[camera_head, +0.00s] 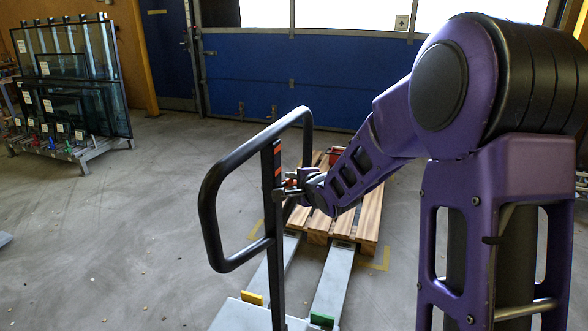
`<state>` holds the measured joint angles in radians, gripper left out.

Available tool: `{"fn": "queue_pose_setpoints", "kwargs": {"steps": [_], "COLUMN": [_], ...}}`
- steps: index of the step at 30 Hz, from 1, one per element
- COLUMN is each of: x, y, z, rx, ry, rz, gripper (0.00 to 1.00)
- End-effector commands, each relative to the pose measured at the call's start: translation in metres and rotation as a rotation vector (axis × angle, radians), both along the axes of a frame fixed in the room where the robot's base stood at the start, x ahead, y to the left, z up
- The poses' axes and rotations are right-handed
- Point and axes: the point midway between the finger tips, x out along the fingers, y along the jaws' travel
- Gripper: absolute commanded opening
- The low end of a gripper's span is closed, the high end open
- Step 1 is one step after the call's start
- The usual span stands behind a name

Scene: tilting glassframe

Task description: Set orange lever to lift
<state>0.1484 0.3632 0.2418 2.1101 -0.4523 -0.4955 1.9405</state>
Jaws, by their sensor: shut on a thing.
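A black looped handle (213,200) rises on a dark post (276,265) in the middle of the head view. The post carries orange marks (277,160) near its top. My gripper (284,189) is beside the post at about mid-handle height, reaching in from the right. It is shut on what looks like the orange lever (291,182), of which only a small reddish-orange bit shows at the fingers. The rest of the lever is hidden by the gripper, so its exact setting cannot be told.
Grey forks (332,281) run from the handle's base toward a wooden pallet (368,218). A yellow block (252,298) and a green block (322,320) sit near the base. A glass rack (85,150) stands at the far left. The floor on the left is mostly clear.

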Motion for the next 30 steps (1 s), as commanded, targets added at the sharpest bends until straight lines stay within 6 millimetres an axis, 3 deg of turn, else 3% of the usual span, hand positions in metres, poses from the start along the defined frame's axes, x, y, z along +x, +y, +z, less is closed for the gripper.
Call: {"fn": "queue_pose_setpoints", "kwargs": {"steps": [11, 12, 16, 30], "x": [-0.0013, -0.0014, -0.0013, 0.0001], "y": [0.0005, 0.0006, 0.0006, -0.0008], "z": [-0.0030, -0.0032, -0.0028, -0.0058], "rx": [0.006, 0.006, 0.005, -0.013], "ry": [0.010, 0.010, 0.010, -0.017], "rz": [0.000, 0.000, 0.000, 0.001], "gripper": [0.00, 0.33, 0.56, 0.56]}}
